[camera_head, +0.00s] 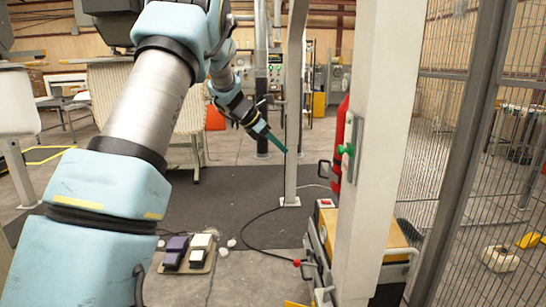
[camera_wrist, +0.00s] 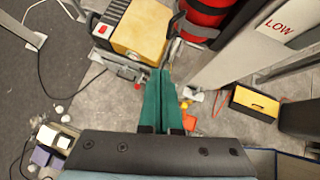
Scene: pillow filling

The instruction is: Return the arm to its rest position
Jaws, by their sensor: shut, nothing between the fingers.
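My arm (camera_head: 125,115) reaches from the lower left of the head view up and forward, then bends down. My gripper (camera_head: 284,150) hangs in the air in front of the white post, with its green fingers pointing down and to the right. In the wrist view the two green fingers of my gripper (camera_wrist: 160,75) lie side by side, closed together and holding nothing. Below them are the concrete floor and a yellow-topped box. The gripper does not appear to touch anything.
A white post (camera_head: 293,110) stands behind the gripper. A thick white column (camera_head: 365,200) with a green knob (camera_head: 346,149), a red cylinder (camera_head: 338,140) and a yellow-topped box (camera_head: 395,243) stand right. Foot pedals (camera_head: 188,252) and a cable lie on the floor. Wire fencing (camera_head: 440,130) closes the right side.

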